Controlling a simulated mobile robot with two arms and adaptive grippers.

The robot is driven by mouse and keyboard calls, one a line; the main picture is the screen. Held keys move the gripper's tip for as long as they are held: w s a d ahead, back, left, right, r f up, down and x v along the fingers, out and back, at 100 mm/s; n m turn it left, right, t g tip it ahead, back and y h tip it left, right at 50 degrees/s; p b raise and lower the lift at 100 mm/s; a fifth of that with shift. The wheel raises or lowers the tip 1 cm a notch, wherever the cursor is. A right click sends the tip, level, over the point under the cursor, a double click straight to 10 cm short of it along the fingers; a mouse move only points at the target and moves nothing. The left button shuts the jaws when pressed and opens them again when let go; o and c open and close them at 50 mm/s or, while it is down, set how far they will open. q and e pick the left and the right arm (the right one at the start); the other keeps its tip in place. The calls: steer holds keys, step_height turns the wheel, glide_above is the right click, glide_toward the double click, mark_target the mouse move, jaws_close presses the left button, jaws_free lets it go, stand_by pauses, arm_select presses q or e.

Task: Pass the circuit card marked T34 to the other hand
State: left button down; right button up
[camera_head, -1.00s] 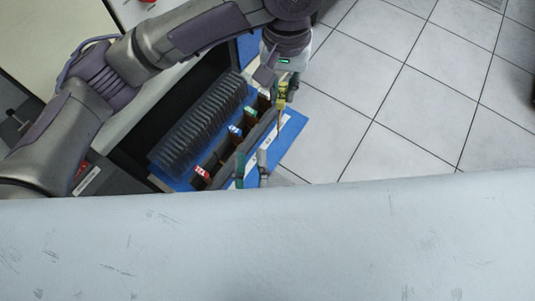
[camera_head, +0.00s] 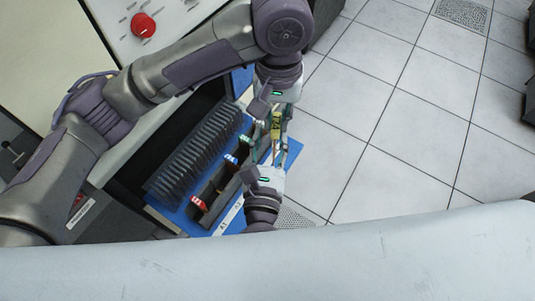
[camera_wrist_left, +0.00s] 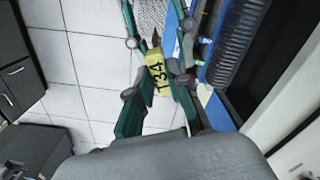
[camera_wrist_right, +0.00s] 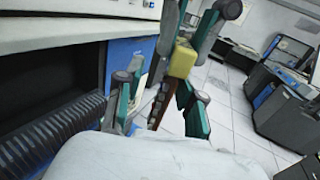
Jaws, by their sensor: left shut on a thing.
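The circuit card marked T34 (camera_head: 276,124) has a yellow label end and a narrow brown body. My left gripper (camera_head: 277,113) is shut on its yellow end; the T34 marking is readable in the left wrist view (camera_wrist_left: 157,76). The brown body points toward my right gripper (camera_head: 277,151), which faces the left one from below in the head view. In the right wrist view the brown body (camera_wrist_right: 158,106) lies between my right fingers, which are spread with gaps showing on both sides. Its exact contact with them is hard to tell.
Beside the grippers, a blue tray (camera_head: 222,222) holds a row of dark cards (camera_head: 196,155) and a black rack with cards labelled red (camera_head: 199,203), blue and green. A console with a red knob (camera_head: 143,25) stands at upper left. Open tiled floor lies right.

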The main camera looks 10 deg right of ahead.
steer(key=shift+w+d, duration=0.1)
steer(key=shift+w, duration=0.5)
jaws_close()
arm_select(q)
steer(key=c, duration=1)
jaws_free()
